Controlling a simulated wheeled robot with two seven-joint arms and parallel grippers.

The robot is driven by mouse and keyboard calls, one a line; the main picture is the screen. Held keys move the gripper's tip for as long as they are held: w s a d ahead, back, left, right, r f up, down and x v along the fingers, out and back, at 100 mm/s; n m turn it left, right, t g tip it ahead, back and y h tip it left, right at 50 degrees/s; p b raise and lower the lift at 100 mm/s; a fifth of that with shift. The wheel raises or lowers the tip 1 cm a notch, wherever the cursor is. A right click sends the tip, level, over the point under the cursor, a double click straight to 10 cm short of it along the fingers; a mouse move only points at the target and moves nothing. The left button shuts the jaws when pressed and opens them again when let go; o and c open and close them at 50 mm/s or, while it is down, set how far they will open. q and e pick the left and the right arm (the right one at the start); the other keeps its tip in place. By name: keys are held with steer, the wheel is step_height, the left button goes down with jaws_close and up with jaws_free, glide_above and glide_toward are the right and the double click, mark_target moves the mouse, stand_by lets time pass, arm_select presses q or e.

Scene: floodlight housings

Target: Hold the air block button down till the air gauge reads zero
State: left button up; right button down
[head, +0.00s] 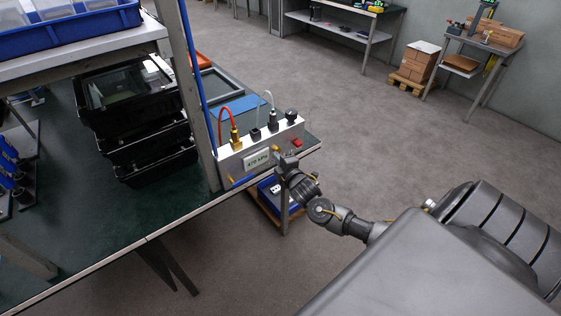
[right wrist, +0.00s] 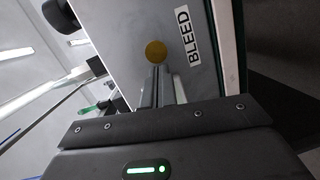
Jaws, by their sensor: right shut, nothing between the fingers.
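The white air block (head: 228,168) stands at the corner of the green bench, with a red hose and a pale hose on top. Its gauge (head: 257,160) appears to read 470 kPa. My right gripper (head: 280,158) is at the block's front face, just right of the gauge. In the right wrist view the shut, empty fingertips (right wrist: 157,72) point at the round brass button (right wrist: 156,51) beside the BLEED label (right wrist: 195,36). The tips look very close to the button; I cannot tell whether they touch it. My left gripper is not in view.
Black floodlight housings (head: 140,120) are stacked on the bench (head: 170,200) left of the block. A red switch (head: 296,142) sits at the block's right end. The floor to the right is open.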

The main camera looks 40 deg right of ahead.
steer(key=shift+w+d+r, duration=0.1)
steer(key=shift+d+r, duration=0.15)
steer(key=shift+d, duration=0.1)
steer(key=shift+w+d+r+h, duration=0.1)
steer(key=shift+d+r+h, duration=0.05)
steer(key=shift+d+h, duration=0.15)
stand_by(2.5)
steer(key=shift+a+r+p, duration=0.1)
steer(key=shift+a+p, duration=0.4)
steer(key=a+p, duration=0.1)
steer(key=s+a+p, duration=0.1)
steer(key=shift+s+a+r, duration=0.1)
steer(key=shift+s+a, duration=0.15)
steer(key=shift+a, duration=0.05)
steer(key=f+b+v, duration=0.1)
steer(key=v, duration=1)
steer(key=shift+a+r, duration=0.2)
steer(key=shift+a, duration=0.1)
